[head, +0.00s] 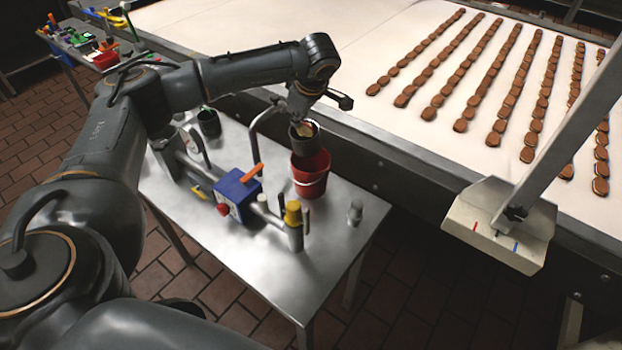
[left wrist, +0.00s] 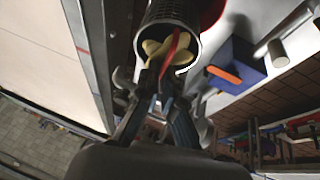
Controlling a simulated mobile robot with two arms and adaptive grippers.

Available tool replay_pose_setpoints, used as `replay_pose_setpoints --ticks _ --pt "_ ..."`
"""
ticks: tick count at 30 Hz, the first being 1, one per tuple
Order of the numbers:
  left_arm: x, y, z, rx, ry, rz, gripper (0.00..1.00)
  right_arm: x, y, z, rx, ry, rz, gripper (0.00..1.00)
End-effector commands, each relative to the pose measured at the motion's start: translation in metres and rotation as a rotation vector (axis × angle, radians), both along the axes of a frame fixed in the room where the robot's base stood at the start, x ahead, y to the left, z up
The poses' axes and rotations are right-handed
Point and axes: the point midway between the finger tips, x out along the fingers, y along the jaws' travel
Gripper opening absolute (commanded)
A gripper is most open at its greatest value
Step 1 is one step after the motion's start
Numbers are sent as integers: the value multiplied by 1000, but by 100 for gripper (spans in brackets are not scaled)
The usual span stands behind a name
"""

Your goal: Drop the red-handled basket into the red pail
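The basket (head: 303,136) is a grey metal cylinder with pale yellow contents. In the left wrist view the basket (left wrist: 195,14) shows its open top and a red handle (left wrist: 171,52) running to my fingers. My left gripper (head: 303,108) is above the basket, and in the left wrist view my gripper (left wrist: 153,88) appears shut on the red handle. The red pail (head: 311,181) stands upright on the steel table. The basket's lower part overlaps the pail's upper rim in the head view; I cannot tell whether it is inside. The pail's edge (left wrist: 212,12) shows beside the basket. My right gripper is out of view.
The steel table (head: 325,235) bears a blue box (head: 236,191) with an orange lever, a yellow-topped post (head: 293,218) and a dark cup (head: 209,124). A bent metal pipe (head: 254,128) rises left of the pail. A conveyor (head: 330,40) with biscuit rows lies behind.

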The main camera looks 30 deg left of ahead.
Motion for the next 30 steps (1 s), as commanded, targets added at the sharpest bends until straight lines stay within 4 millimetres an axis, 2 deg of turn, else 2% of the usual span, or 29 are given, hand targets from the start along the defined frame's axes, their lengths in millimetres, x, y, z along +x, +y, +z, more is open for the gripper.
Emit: replay_pose_setpoints --ticks 7,9,11,23,26,30 --pt "0 0 0 0 -1 0 0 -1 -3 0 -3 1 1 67" --pt "0 0 0 0 -1 0 19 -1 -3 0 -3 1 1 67" --pt "0 0 0 0 -1 0 31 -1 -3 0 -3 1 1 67" --pt "-1 -2 5 -1 0 -1 32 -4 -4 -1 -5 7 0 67" --pt "-3 -8 18 -1 -3 -3 32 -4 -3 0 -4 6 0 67" --pt "-9 -18 45 -1 -5 -2 32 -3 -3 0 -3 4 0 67"
